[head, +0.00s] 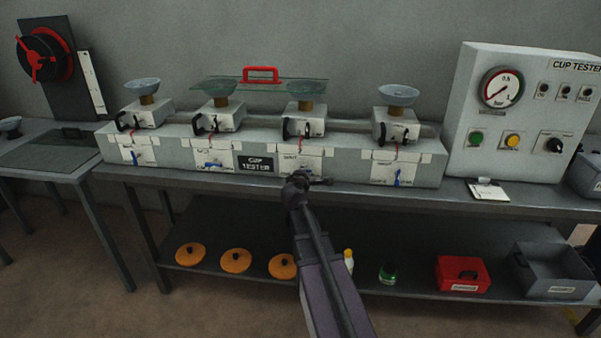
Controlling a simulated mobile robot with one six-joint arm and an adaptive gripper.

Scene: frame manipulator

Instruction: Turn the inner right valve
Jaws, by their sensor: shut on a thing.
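The cup tester is a long grey box (345,168) on the bench, with several cup stations on top and small valves with blue handles along its front. The outer right valve (398,177) hangs below its white label, and the inner left valve (212,166) shows left of centre. My gripper (299,178) is at the front of the inner right station (304,127), just below its white label (300,162). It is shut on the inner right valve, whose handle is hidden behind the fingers. The handle's angle cannot be seen.
A control panel (525,110) with a pressure gauge stands at the right. The lower shelf holds orange discs (236,261), a red box (462,274) and a grey bin (552,270).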

